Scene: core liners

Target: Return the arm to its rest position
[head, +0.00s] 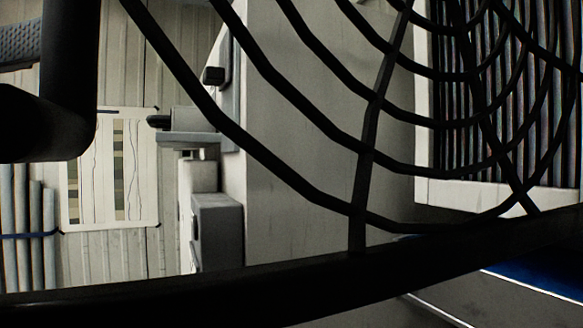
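My gripper and its fingers are not visible in the head view. No arm link can be made out with certainty. A black wire guard (365,155) with curved bars and crossing spokes fills the upper right, very close to the camera. A thick dark rail (300,285) runs across the bottom, and a thick black bent tube (70,70) stands at the upper left. What they belong to cannot be told.
Behind the bars are a ribbed wall with a paper chart (142,180), pale tubes (20,212) bundled at the left, a grey box (217,230), a plain grey panel (290,150) and a white-framed slatted unit (425,150). A blue surface (555,280) shows lower right.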

